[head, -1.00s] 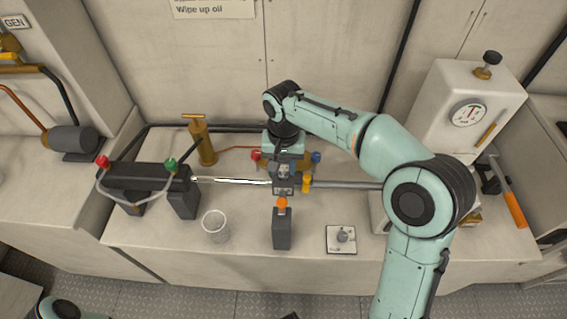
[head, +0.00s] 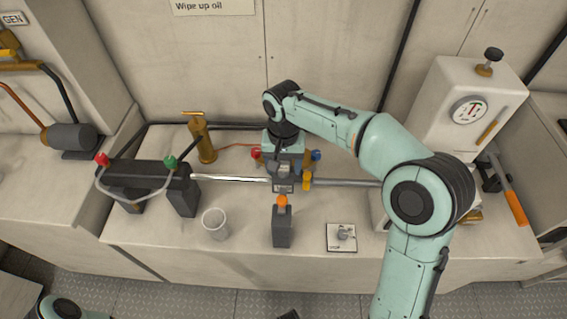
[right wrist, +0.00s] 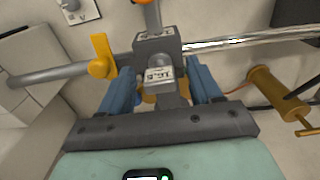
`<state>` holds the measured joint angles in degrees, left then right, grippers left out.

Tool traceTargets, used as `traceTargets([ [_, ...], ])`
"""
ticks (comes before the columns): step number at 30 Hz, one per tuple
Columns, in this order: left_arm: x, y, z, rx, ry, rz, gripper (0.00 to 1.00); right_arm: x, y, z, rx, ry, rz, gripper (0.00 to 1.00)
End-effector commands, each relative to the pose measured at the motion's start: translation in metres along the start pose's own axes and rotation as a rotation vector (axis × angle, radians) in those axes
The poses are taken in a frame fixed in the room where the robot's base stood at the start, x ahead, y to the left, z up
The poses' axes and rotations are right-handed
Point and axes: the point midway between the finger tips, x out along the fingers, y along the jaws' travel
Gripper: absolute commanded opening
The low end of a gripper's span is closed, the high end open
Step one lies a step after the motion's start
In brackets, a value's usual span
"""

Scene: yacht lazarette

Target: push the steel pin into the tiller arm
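The grey tiller arm (head: 282,228), with an orange knob on top, stands at the middle of the bench and meets a grey block on the rod. That block (right wrist: 158,45) also shows in the right wrist view, with label plates and a small round grey piece (right wrist: 160,66) on it, possibly the steel pin's head. My right gripper (right wrist: 162,82) points down over the block, its two blue fingers apart on either side. I cannot tell whether they touch anything. In the head view it (head: 284,165) hides part of the block. My left gripper is not in view.
A black cylinder (head: 145,175) with red and green fittings lies left, its shiny rod (head: 230,179) running to the block. A clear cup (head: 215,223), a brass pump (head: 203,140) and a white plate with a small grey fitting (head: 341,244) stand around. The front bench edge is mostly clear.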

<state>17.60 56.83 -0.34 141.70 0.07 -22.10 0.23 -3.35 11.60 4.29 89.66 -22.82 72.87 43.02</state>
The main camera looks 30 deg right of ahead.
Motion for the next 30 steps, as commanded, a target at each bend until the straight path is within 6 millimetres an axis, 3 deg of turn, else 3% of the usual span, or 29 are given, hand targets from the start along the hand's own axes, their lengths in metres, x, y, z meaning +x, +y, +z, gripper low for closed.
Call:
traceTargets([
  [8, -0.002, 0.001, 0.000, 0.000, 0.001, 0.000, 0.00, -0.009, -0.001, -0.001, 0.000, 0.002, -0.002, 0.63],
  [21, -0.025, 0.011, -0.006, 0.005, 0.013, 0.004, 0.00, -0.103, -0.001, -0.001, 0.000, 0.005, -0.004, 0.63],
  [30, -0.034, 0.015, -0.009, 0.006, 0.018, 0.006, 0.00, -0.133, 0.000, 0.000, -0.001, 0.000, 0.000, 0.63],
])
